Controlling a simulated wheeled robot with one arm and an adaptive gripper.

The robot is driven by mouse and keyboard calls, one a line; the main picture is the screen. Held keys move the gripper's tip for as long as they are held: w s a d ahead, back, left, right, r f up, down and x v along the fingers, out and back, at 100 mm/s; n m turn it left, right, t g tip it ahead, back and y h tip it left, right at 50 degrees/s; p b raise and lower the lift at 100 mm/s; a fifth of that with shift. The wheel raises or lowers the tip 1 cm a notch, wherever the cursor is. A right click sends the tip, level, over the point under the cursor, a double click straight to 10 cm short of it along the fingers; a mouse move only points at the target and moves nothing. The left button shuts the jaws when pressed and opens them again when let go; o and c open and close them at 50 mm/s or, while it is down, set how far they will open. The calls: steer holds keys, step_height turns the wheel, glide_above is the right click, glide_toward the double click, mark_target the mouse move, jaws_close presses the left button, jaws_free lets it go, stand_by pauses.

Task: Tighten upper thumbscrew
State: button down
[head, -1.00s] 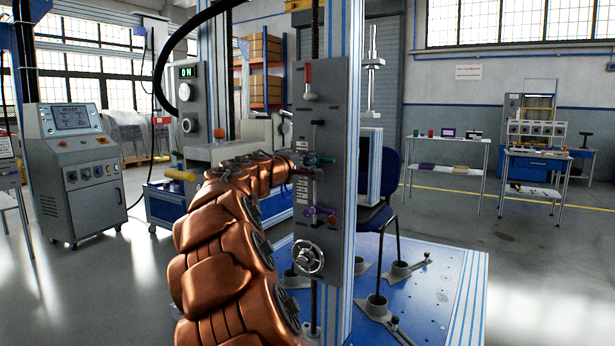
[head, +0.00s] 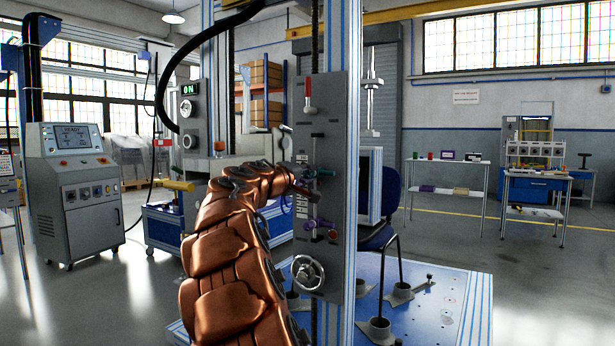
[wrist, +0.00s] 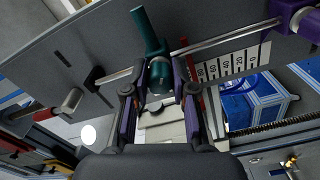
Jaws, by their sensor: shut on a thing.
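The upper thumbscrew is teal with a winged handle; it shows at mid-height on the grey upright panel in the head view (head: 326,172). In the wrist view the teal thumbscrew (wrist: 149,32) has its round body between my fingertips. My gripper (wrist: 161,78) is shut on that body, a finger on each side. In the head view my copper arm reaches to the panel's left side and my fingers are hard to make out. A purple lower thumbscrew (head: 318,223) sits below on the same panel, and at the top right of the wrist view (wrist: 288,14).
The grey panel (head: 308,258) has a red-handled lever (head: 308,95) above and a handwheel (head: 308,272) below. A metal rod and a numbered scale (wrist: 232,66) run close beside my fingers. A blue chair (head: 379,235) stands behind the frame post.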

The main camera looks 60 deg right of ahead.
steer(key=c, duration=0.9)
jaws_free()
steer(key=shift+c, duration=0.2)
steer(key=a, duration=1.2)
steer(key=shift+s, duration=0.25)
steer(key=shift+r, duration=0.1)
